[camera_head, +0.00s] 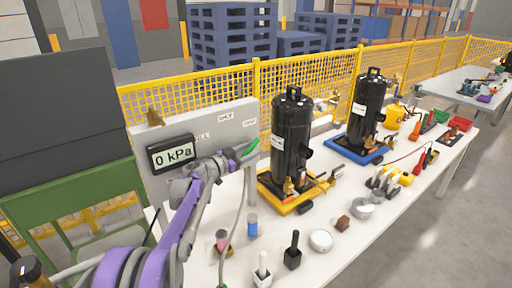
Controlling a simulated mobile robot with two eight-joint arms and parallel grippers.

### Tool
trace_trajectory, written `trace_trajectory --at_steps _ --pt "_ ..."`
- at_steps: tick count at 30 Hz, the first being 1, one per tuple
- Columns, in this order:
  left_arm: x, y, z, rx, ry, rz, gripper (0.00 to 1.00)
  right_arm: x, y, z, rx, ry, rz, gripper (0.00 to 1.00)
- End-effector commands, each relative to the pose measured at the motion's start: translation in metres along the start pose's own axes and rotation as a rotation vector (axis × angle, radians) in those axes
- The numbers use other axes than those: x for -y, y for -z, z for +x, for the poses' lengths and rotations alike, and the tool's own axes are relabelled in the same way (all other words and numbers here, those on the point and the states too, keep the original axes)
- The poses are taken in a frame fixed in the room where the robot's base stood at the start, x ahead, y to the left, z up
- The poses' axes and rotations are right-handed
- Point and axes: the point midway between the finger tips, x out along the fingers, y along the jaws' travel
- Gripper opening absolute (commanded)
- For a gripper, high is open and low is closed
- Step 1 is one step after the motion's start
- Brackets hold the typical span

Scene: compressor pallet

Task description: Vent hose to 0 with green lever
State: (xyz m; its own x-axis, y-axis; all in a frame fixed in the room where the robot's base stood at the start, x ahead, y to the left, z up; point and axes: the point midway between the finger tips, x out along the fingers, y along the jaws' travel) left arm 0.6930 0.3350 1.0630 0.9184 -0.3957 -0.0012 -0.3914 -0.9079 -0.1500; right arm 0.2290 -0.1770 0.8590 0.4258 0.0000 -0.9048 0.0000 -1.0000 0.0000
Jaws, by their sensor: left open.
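The pressure display (172,153) on the grey panel (190,120) reads 0 kPa. The green lever (252,144) is at the panel's right side, below a small label that looks like VENT. My left gripper (243,153) is at the lever, its jaws open. I cannot tell whether they touch it. My purple and grey left arm covers the panel's lower part. A pale hose (237,205) hangs down below the gripper to the table. My right gripper does not show.
A black compressor (291,140) stands in a yellow tray (290,205) just right of the panel. Another (367,110) stands in a blue tray (345,150). Small bottles, a white roll (320,241) and tools lie on the white table (345,262). A yellow mesh fence (200,92) runs behind.

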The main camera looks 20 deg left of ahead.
Motion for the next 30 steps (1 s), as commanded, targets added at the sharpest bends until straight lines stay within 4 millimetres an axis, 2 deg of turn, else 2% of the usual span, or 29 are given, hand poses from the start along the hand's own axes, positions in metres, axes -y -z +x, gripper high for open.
trace_trajectory --at_steps 3,6,15,24,30 --pt "0.000 0.001 0.015 -0.001 -0.001 0.000 0.52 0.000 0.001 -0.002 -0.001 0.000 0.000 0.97" --pt "0.000 0.001 0.021 -0.001 0.000 0.001 0.52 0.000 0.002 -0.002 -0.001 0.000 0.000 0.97" --pt "0.000 0.000 0.023 -0.001 0.001 0.001 0.52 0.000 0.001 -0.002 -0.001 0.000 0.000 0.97" --pt "0.000 0.000 0.023 -0.001 0.001 0.001 0.00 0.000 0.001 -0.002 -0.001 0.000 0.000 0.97" --pt "0.000 0.000 0.023 -0.001 0.001 0.001 0.00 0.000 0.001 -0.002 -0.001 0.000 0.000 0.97"
